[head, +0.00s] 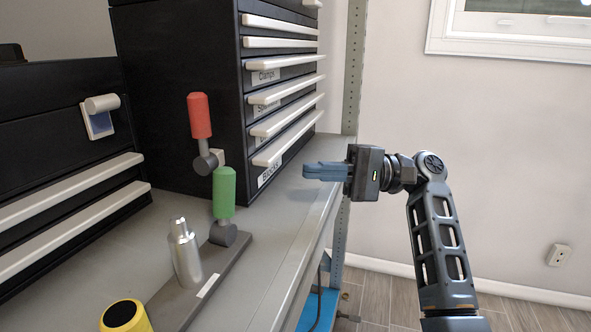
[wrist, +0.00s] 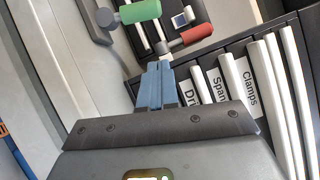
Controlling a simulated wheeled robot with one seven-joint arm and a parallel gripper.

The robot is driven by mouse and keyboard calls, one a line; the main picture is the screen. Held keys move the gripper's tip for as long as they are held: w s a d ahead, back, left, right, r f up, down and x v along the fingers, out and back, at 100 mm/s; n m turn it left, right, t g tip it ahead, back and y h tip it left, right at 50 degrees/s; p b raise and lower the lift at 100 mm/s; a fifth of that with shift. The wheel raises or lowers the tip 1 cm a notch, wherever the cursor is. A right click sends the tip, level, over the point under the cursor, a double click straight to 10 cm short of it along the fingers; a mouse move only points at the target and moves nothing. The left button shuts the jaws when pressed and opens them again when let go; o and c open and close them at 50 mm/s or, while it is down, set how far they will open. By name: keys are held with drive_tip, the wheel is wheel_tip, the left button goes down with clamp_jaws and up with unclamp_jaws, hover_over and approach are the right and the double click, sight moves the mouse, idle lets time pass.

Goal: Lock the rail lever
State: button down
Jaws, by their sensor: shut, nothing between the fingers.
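Two levers show. The green-handled lever (head: 224,192) stands upright on a grey pivot at the far end of a dark grey rail (head: 226,258) on the shelf. The red-handled lever (head: 200,116) stands nearly upright behind it; its mounting is partly hidden. I cannot tell from a label which is the rail lever. My gripper (head: 306,171) is shut and empty, to the right of both levers and apart from them, above the shelf's front edge. In the wrist view, my fingers (wrist: 158,68) point toward the green handle (wrist: 140,11) and the red handle (wrist: 197,34).
A silver cylinder (head: 186,258) and a yellow-and-black knob (head: 125,316) stand along the rail. A black drawer cabinet (head: 190,60) with white handles rises behind the levers. Another black cabinet (head: 55,130) with a latch stands left. The shelf (head: 275,225) right of the rail is clear.

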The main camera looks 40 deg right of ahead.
sight(224, 207)
drive_tip(key=p+x, duration=0.1)
drive_tip(key=x, duration=0.7)
drive_tip(key=shift+a, duration=0.25)
drive_tip(key=shift+s+a+r+p, duration=0.15)
drive_tip(key=shift+s+a, duration=0.1)
drive_tip(key=shift+a, duration=0.3)
drive_tip(key=shift+s+a+r+p, duration=0.1)
drive_tip(key=shift+s+a+p, duration=0.1)
drive_tip(key=shift+a, duration=0.35)
drive_tip(key=shift+s+a+r+p, duration=0.15)
drive_tip(key=shift+s+a, duration=0.1)
drive_tip(key=shift+a, duration=0.3)
drive_tip(key=shift+r, duration=0.1)
drive_tip(key=a+n, duration=0.1)
drive_tip(key=s+r+n+g+h+p, duration=0.1)
drive_tip(key=n, duration=0.1)
drive_tip(key=shift+s+a, duration=0.2)
drive_tip(key=shift+a, duration=0.2)
